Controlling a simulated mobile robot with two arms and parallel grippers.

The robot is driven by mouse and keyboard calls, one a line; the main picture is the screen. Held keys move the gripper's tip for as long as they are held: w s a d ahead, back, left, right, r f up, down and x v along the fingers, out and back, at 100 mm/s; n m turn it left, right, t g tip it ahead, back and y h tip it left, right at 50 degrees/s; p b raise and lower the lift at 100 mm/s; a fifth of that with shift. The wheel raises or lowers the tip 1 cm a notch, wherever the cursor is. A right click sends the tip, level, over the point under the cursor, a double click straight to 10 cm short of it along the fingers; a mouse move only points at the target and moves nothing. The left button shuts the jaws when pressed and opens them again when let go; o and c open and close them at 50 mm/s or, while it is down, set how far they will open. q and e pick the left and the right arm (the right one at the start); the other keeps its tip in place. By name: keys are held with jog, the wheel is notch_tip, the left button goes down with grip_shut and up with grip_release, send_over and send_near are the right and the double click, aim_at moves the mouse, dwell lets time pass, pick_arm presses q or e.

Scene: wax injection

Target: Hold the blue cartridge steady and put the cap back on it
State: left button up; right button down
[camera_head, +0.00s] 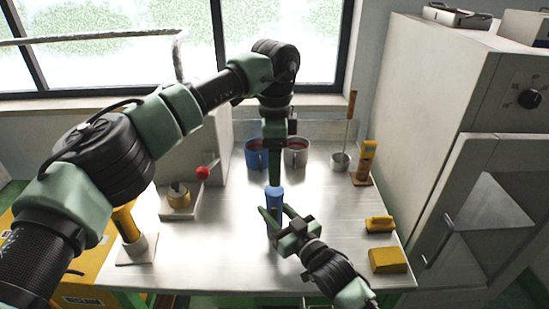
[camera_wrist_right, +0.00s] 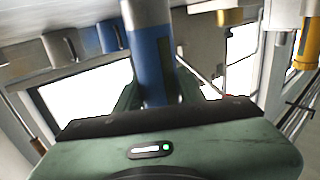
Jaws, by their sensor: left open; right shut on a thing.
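The blue cartridge (camera_head: 274,196) stands upright near the middle of the metal table. My right gripper (camera_head: 276,214) comes from the front right and is shut on it, one finger on each side. In the right wrist view, which is upside down, the cartridge (camera_wrist_right: 152,45) runs between the fingers and has a grey band at its table end. My left gripper (camera_head: 275,180) points straight down just above the cartridge's top. It is open, but its fingertips overlap in the picture and their gap is hard to see. I cannot make out the cap; the cartridge's top is partly hidden.
A blue mug (camera_head: 255,158) and a grey mug (camera_head: 297,156) stand behind the cartridge. A small pot (camera_head: 340,163) with a long handle and a yellow tool (camera_head: 367,158) stand back right. Yellow blocks (camera_head: 388,260) lie front right. A red-knobbed device (camera_head: 180,201) stands left.

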aim_at(274, 189)
pick_arm(q)
notch_tip(274, 189, down, 7)
jog(key=shift+r, duration=0.15)
